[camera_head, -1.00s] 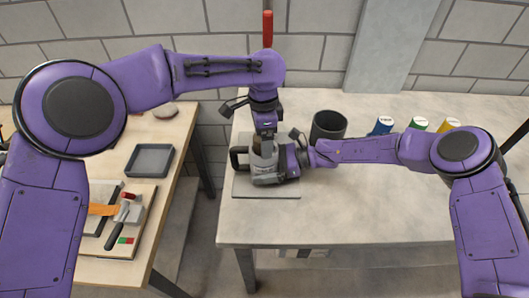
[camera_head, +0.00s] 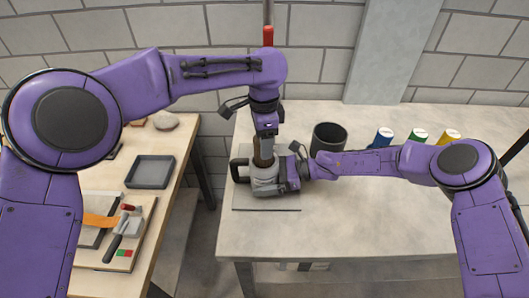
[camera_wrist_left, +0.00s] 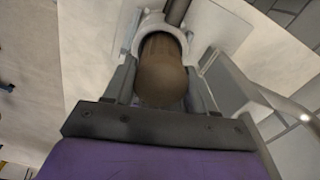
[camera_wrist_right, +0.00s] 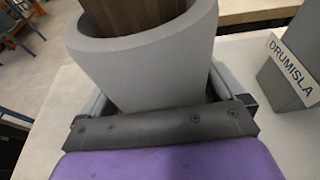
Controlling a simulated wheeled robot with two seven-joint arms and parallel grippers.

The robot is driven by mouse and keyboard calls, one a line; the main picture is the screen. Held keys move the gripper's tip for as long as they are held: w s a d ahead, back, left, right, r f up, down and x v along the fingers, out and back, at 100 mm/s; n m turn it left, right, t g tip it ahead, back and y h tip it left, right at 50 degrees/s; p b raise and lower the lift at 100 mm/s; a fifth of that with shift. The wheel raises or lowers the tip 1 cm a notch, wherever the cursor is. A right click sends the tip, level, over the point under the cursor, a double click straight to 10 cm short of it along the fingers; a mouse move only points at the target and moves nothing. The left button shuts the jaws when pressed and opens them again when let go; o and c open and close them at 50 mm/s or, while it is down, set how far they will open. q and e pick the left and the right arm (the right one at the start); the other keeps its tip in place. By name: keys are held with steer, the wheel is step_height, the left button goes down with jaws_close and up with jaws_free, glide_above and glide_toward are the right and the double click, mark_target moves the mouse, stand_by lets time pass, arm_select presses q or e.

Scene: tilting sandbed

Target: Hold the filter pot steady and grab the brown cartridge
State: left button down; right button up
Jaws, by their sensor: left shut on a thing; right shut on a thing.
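The grey filter pot (camera_head: 264,187) stands on a thin grey plate (camera_head: 258,206) at the left of the light table. Its dark handle (camera_head: 236,171) points left. The brown cartridge (camera_head: 263,157) sticks up out of the pot's top, its lower end hidden inside. My left gripper (camera_wrist_left: 163,85) is shut on the cartridge from above, with a finger on each side. My right gripper (camera_head: 288,181) is shut on the pot from the right. The right wrist view shows the pot wall (camera_wrist_right: 150,70) between its fingers and the cartridge (camera_wrist_right: 130,14) inside the rim.
A dark open cylinder (camera_head: 328,138) stands behind my right forearm. Blue (camera_head: 383,137), green (camera_head: 417,135) and yellow (camera_head: 447,136) cans stand at the back right. A separate wooden table (camera_head: 160,206) at left holds a dark tray (camera_head: 150,171) and tools. The light table's front is clear.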

arm_select(q)
step_height(320, 180, up, 6)
arm_select(e)
steer(key=o, duration=0.4)
steer(key=shift+a, duration=0.1)
steer(key=v, duration=1.1)
steer(key=shift+d+r, duration=0.15)
steer(key=shift+d, duration=0.4)
steer(key=shift+s, duration=0.1)
